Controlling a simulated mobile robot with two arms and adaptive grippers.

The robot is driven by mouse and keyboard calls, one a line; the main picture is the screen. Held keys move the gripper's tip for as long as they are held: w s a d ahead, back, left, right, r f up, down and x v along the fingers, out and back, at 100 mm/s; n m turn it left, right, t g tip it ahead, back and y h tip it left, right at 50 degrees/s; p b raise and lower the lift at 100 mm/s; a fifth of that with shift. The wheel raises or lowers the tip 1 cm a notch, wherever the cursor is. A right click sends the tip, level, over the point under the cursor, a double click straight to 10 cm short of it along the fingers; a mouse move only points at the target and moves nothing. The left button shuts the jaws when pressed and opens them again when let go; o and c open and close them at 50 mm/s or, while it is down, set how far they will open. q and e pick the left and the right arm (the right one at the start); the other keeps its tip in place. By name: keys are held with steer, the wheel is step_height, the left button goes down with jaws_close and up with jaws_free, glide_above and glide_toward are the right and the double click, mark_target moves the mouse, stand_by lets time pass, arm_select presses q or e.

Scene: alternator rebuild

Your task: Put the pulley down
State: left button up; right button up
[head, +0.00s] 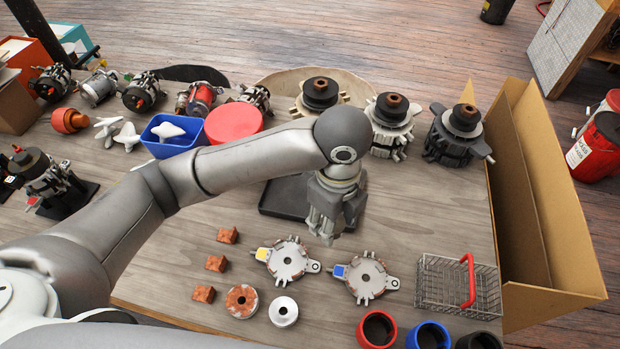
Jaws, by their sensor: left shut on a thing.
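My left gripper (328,232) points down over the middle of the table, in front of the black tray (275,200). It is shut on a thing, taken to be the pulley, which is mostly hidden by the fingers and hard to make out. I cannot tell whether it touches the table. A silver round part (283,311) with a centre hole lies on the wood nearer to me, apart from the gripper. My right gripper is not in view.
Two end plates (289,260) (367,277) lie just in front of the gripper. A wire basket (440,288) with a red handle and a cardboard box (535,180) stand right. Alternators (390,115) line the back. A blue bin (165,145) stands back left. Bare wood shows left of the brown blocks (227,235).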

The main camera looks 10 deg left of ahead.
arm_select(q)
steer(key=w+a+f, duration=0.2)
steer(key=w, duration=0.1)
steer(key=w+a+f+p, duration=0.1)
steer(key=w+a+f, duration=0.1)
steer(key=w+f, duration=0.1)
steer(key=w+a+f, duration=0.2)
steer(key=w+f, duration=0.1)
steer(key=w, duration=0.1)
steer(key=shift+w+a+f+p, duration=0.1)
steer(key=shift+w+p, duration=0.2)
steer(key=shift+w, duration=0.1)
steer(key=shift+w+a+f, duration=0.1)
steer(key=shift+w+f, duration=0.1)
steer(key=shift+f, duration=0.05)
steer(key=shift+w+a+f, duration=0.25)
steer(key=shift+w+f, duration=0.1)
steer(key=shift+f, duration=0.35)
step_height(320, 180, down, 2)
steer(key=shift+f, duration=0.35)
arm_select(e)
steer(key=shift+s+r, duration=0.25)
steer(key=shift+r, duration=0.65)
arm_select(q)
steer(key=shift+f, duration=0.1)
